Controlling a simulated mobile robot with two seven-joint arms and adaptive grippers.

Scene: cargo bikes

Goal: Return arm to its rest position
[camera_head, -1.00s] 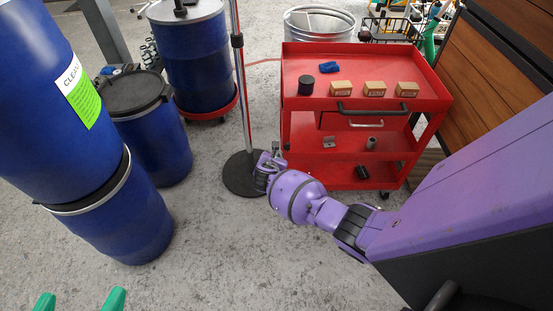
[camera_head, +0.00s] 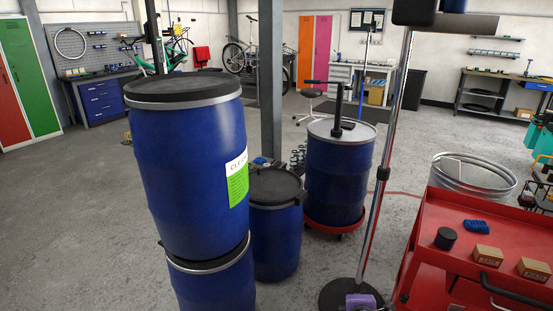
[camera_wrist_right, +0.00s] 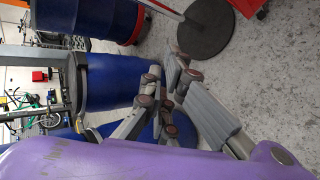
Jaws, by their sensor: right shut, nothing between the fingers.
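My right gripper (camera_wrist_right: 168,76) shows in the wrist view with its grey jointed fingers drawn together, shut and empty. A blue barrel and the concrete floor lie behind it in that view. In the head view only a small purple piece of my arm shows at the bottom edge, by the black stand base, and the right gripper itself cannot be made out. My left gripper is not in view.
Stacked blue barrels (camera_head: 185,160) stand close in front, with more barrels (camera_head: 335,175) behind. A pole stand with a round black base (camera_head: 340,294) is beside the red cart (camera_head: 470,230). Open floor (camera_head: 70,220) lies at left.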

